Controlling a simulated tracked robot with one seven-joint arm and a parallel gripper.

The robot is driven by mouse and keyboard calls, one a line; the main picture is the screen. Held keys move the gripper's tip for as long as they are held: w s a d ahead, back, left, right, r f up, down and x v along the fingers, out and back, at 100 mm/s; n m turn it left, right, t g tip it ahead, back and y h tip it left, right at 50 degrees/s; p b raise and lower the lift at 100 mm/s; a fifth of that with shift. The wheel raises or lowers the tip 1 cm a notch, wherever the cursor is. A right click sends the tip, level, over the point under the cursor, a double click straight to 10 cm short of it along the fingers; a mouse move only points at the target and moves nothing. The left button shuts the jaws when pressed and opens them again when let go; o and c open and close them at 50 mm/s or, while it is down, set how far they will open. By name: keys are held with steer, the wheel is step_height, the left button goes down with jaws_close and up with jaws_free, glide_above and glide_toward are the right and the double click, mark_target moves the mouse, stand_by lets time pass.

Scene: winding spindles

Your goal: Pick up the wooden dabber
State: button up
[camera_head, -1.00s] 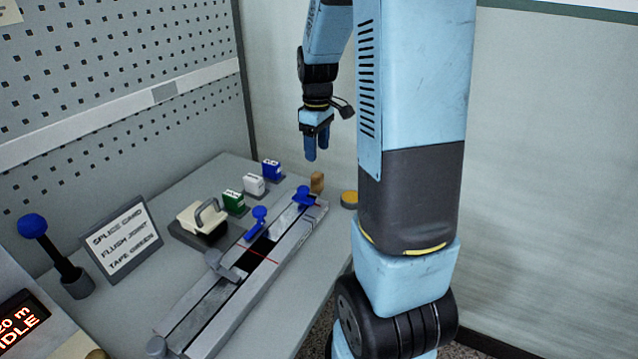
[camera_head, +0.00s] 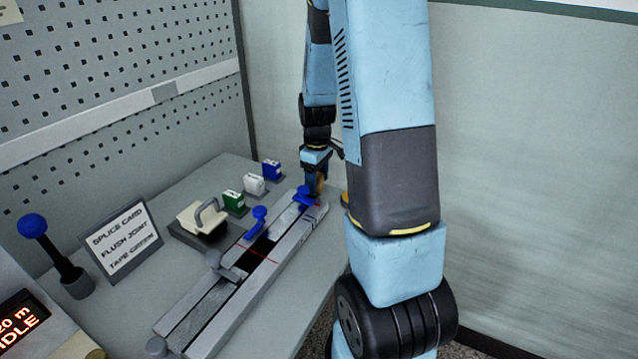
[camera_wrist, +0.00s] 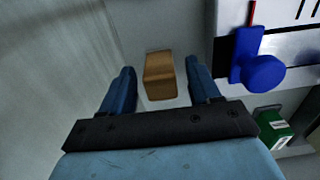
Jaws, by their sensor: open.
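The wooden dabber (camera_wrist: 160,77) is a small tan-brown block. In the wrist view it stands between my gripper's two blue fingers, with a visible gap on each side. In the head view the dabber (camera_head: 320,183) shows as a small tan patch beside the fingers, partly hidden by them. My gripper (camera_wrist: 158,90) is open and holds nothing. In the head view my gripper (camera_head: 316,188) points down at the far end of the splicing rail, low over the bench.
A blue clamp knob (camera_wrist: 262,74) on the metal rail (camera_head: 205,325) is close beside my right finger in the wrist view. Green (camera_head: 234,200), white (camera_head: 254,184) and blue (camera_head: 271,168) tape blocks stand left of the rail. A yellow-topped disc (camera_head: 345,198) is partly hidden by my arm.

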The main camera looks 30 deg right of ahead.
steer(key=shift+c, duration=0.4)
steer(key=c, duration=1)
steer(key=shift+r, duration=0.1)
steer(key=shift+r, duration=0.25)
step_height(320, 180, up, 3)
steer(key=shift+f, duration=0.2)
steer(key=s+r, duration=0.3)
steer(key=s, duration=0.1)
steer(key=s+r, duration=0.3)
steer(key=s, duration=0.2)
steer(key=s+r, duration=0.3)
steer(key=s, duration=0.2)
steer(key=shift+r, duration=0.35)
